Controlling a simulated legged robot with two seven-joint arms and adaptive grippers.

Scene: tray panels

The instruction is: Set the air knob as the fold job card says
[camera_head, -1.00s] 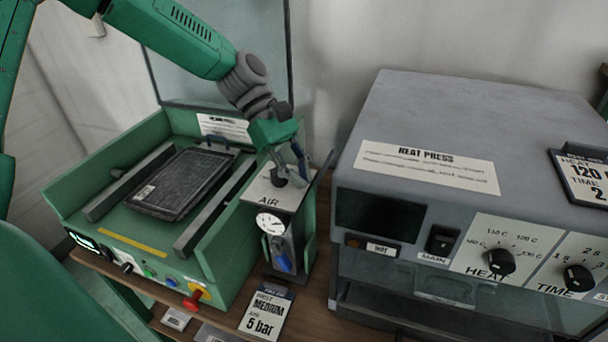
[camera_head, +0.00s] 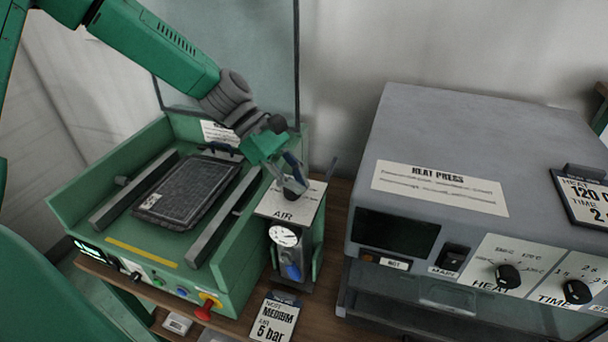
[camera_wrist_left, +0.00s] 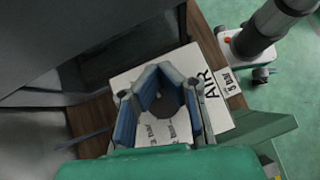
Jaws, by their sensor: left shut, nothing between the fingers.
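The air knob (camera_wrist_left: 168,104) is dark and round, on a white plate marked AIR (camera_head: 304,208). In the head view my left gripper (camera_head: 294,184) covers most of it. My left gripper is shut with nothing between its fingers. Its blue-padded fingers (camera_wrist_left: 168,95) are right over the knob in the left wrist view; contact cannot be told. A white-faced gauge (camera_head: 284,236) is below the plate, its reading too small to tell. A job card (camera_head: 273,320) in front reads MEDIUM and 5 bar. My right gripper is not in view.
A green press (camera_head: 235,262) with a dark tray panel (camera_head: 188,192) stands left of the air unit. A grey heat press (camera_head: 455,130) with HEAT and TIME knobs stands close on the right. A narrow strip of wooden bench (camera_head: 328,225) is clear between.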

